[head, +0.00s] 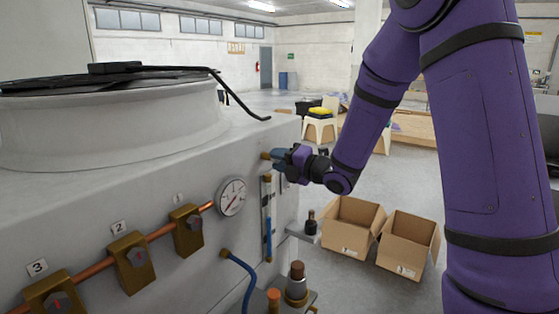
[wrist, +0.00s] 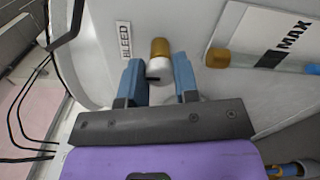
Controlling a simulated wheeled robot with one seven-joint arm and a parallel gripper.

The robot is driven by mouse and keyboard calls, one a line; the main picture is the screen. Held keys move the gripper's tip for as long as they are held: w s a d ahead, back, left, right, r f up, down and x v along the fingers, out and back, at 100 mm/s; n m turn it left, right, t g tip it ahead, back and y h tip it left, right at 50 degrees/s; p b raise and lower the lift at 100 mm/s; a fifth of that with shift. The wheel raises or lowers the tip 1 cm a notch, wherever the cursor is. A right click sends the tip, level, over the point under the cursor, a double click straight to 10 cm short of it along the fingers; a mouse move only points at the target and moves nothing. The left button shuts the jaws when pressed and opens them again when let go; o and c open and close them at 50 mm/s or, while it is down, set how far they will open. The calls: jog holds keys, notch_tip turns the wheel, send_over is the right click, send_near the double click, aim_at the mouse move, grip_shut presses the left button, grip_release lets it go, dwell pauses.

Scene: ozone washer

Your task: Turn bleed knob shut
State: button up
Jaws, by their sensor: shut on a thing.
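The bleed knob (wrist: 159,69) is a pale, rounded knob on a brass stem (wrist: 160,47), next to a label reading BLEED (wrist: 125,40) on the machine's white wall. My gripper (wrist: 160,80) has its two blue fingers on either side of the knob and is shut on it. In the head view my gripper (head: 283,160) reaches the machine's right side near its top edge, where the brass stem (head: 266,156) shows. The fingers hide most of the knob there.
A sight tube with a MAX plate (wrist: 285,42) is right of the knob in the wrist view. A gauge (head: 231,197), numbered brass valves (head: 131,262) and a black lever (head: 240,98) are on the machine. Open cardboard boxes (head: 350,228) stand on the floor.

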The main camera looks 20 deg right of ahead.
jog(key=o, duration=0.9)
jog(key=v, duration=1.1)
jog(key=shift+a, duration=0.1)
